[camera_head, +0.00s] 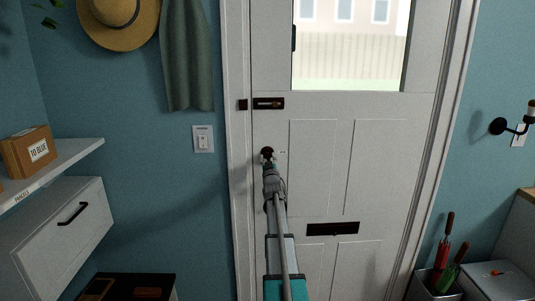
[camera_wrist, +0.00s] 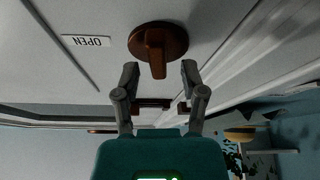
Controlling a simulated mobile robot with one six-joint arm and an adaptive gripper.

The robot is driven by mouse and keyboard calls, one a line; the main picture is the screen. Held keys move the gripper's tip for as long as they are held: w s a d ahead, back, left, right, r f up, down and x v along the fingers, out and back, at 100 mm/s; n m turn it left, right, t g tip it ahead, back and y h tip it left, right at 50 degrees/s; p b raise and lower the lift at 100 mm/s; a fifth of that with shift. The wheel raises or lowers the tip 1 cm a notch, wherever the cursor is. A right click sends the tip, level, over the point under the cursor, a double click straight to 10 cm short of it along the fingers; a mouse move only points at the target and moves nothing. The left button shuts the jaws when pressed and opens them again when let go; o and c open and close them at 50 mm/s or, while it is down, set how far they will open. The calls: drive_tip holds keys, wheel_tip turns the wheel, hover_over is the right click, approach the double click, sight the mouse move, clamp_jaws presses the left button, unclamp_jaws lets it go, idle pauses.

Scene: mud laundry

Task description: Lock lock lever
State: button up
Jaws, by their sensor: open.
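The lock lever is a rust-brown turn piece on a round base (camera_wrist: 158,40), mounted on the white door (camera_head: 380,130). In the wrist view its tab points down the picture, toward my gripper (camera_wrist: 160,76). The two fingers are open, one on each side of the tab's end, with gaps visible; nothing is held.
A sliding bolt (camera_head: 268,103) sits above the lever, near the door frame (camera_head: 238,190). A mail slot (camera_head: 332,229) is lower on the door. A light switch (camera_head: 203,139) and shelf (camera_head: 55,170) are left.

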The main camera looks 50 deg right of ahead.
drive_tip(key=shift+x, duration=0.75)
clamp_jaws()
